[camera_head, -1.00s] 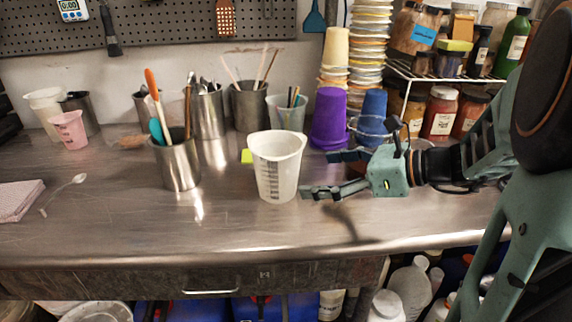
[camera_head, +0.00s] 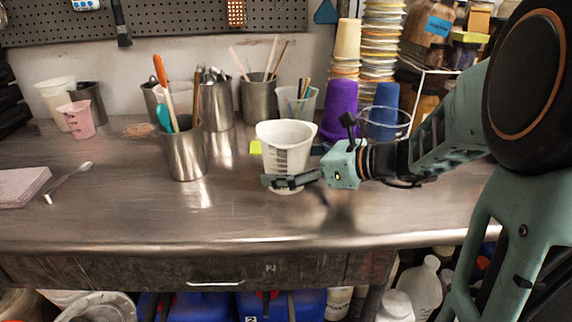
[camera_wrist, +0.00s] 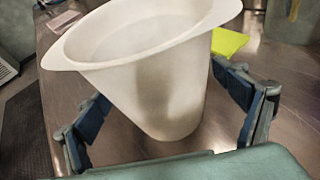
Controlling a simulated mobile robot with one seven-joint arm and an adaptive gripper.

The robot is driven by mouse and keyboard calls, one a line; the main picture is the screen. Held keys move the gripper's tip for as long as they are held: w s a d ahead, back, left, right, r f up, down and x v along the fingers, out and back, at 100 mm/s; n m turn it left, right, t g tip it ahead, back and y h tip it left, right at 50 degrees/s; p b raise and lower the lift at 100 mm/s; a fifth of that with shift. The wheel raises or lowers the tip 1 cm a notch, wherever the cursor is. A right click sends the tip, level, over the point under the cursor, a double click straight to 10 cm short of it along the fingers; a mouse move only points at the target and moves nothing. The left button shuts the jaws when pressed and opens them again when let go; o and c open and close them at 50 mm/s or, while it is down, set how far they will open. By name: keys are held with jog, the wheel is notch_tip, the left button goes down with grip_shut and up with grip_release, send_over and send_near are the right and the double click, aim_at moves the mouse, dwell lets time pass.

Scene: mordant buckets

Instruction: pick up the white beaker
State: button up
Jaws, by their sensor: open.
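The white beaker (camera_head: 284,146) stands upright on the steel counter, with dark graduation marks on its side. In the wrist view the beaker (camera_wrist: 150,70) fills the space between the two spread fingers of my gripper (camera_wrist: 168,118). Gaps show between the beaker wall and the blue finger pads.
A steel pot with utensils (camera_head: 184,150) stands left of the beaker. A yellow-green note (camera_head: 255,147) lies behind it. Purple cups (camera_head: 340,110) and a clear bowl (camera_head: 384,122) stand behind my arm. The counter front (camera_head: 200,225) is clear.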

jog(key=c, duration=2)
jog(key=shift+r, duration=0.15)
jog(key=shift+c, duration=0.2)
jog(key=shift+r+p, duration=0.25)
jog(key=shift+p, duration=0.05)
